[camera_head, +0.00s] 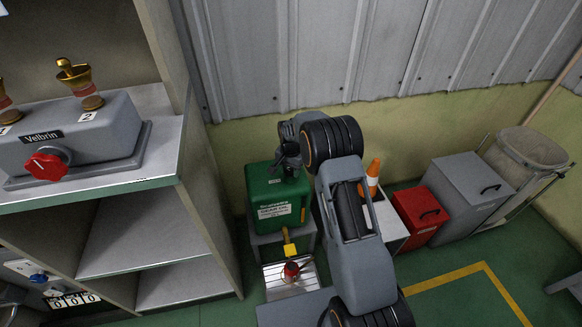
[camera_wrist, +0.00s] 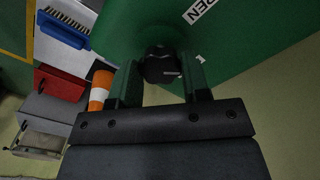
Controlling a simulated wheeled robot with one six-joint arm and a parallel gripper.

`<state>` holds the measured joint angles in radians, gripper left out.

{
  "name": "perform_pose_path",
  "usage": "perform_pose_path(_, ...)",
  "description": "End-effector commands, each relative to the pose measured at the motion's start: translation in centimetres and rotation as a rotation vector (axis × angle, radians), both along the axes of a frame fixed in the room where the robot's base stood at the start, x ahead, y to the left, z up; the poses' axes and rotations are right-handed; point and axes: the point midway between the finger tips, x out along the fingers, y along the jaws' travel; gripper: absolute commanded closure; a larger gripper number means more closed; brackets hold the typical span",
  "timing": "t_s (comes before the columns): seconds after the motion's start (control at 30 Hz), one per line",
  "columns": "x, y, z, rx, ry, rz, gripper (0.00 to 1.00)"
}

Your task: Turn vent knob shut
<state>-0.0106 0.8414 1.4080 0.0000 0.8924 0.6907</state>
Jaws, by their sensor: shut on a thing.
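The vent knob (camera_wrist: 161,66) is a small black knob with a pale mark, on the green oil can. The green can (camera_head: 264,187) stands against the wall in the head view, and its green surface (camera_wrist: 240,45) fills much of the wrist view.
A yellow-handled tap (camera_head: 290,249) and a red item (camera_head: 291,270) are below the can's front. A shelf with a grey unit (camera_head: 75,140) is left.

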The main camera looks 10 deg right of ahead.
Motion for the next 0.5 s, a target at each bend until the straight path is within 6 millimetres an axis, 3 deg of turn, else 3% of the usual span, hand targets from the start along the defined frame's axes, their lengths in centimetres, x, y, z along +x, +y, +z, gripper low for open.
perform_pose_path(0.5,0.03,0.02,0.12,0.0,0.0,-0.45,0.81)
